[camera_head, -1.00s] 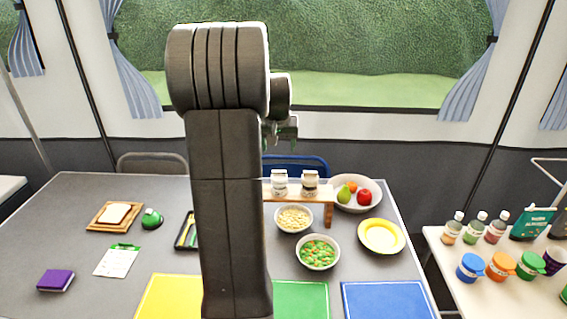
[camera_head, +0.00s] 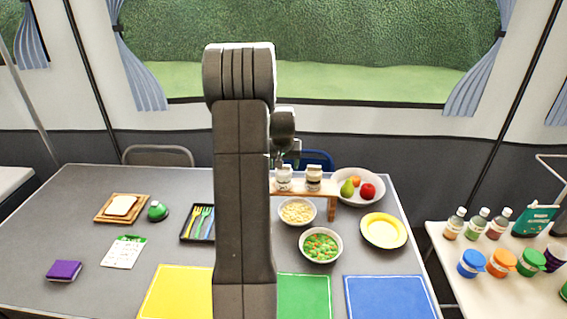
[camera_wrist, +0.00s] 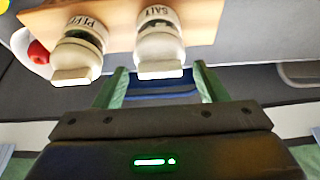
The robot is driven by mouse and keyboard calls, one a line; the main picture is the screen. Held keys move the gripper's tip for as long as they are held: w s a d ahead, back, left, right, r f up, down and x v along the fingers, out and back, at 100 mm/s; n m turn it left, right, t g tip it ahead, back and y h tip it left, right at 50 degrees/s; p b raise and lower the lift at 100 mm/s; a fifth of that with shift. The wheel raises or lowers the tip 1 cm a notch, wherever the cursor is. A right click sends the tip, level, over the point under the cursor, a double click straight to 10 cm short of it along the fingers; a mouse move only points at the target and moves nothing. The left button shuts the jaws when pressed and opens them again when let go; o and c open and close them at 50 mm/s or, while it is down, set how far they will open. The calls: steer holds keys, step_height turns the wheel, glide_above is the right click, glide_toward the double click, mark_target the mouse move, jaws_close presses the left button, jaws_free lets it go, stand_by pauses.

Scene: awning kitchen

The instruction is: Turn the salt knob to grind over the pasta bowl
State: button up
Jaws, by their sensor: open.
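The salt grinder (camera_wrist: 158,42) and the pepper grinder (camera_wrist: 80,45) stand side by side on a wooden shelf (camera_wrist: 203,15), each with a pale block-like knob. The salt grinder is the left one in the head view (camera_head: 284,181). My gripper (camera_wrist: 160,72) is open and empty, with its green fingers either side of the salt knob (camera_wrist: 159,73) in the picture; I cannot tell whether they touch it. In the head view my gripper (camera_head: 284,160) is just above the salt grinder. The pasta bowl (camera_head: 297,211) sits on the table below the shelf's front.
The pepper grinder (camera_head: 314,178) stands close beside the salt. A fruit bowl (camera_head: 344,196) is right of the shelf, with a vegetable bowl (camera_head: 320,246) and yellow plate (camera_head: 384,231) nearer. A cutlery tray (camera_head: 186,237) lies left of my arm.

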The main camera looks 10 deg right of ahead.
steer(key=c, duration=1)
steer(key=shift+b, duration=0.3)
steer(key=m+b, duration=0.1)
steer(key=m+h+b, duration=0.1)
steer(key=m+b, duration=0.1)
steer(key=shift+w+a+f+m+b, duration=0.1)
steer(key=shift+a+f+m+b, duration=0.1)
steer(key=shift+f+m+b, duration=0.15)
steer(key=m+b, duration=0.1)
steer(key=m, duration=0.1)
steer(key=m+g+h+b, duration=0.1)
steer(key=shift+w+r+m, duration=0.1)
steer(key=shift+r+m, duration=0.1)
steer(key=shift+m, duration=0.15)
steer(key=m+g, duration=0.1)
steer(key=m+h+b, duration=0.1)
steer(key=m, duration=0.1)
steer(key=shift+w+a+r+m+g, duration=0.1)
steer(key=shift+w+r+m+g, duration=0.05)
steer(key=shift+m+g, duration=0.2)
steer(key=shift+w+m+g, duration=0.1)
steer(key=shift+m+g, duration=0.65)
steer(key=shift+m, duration=1.1)
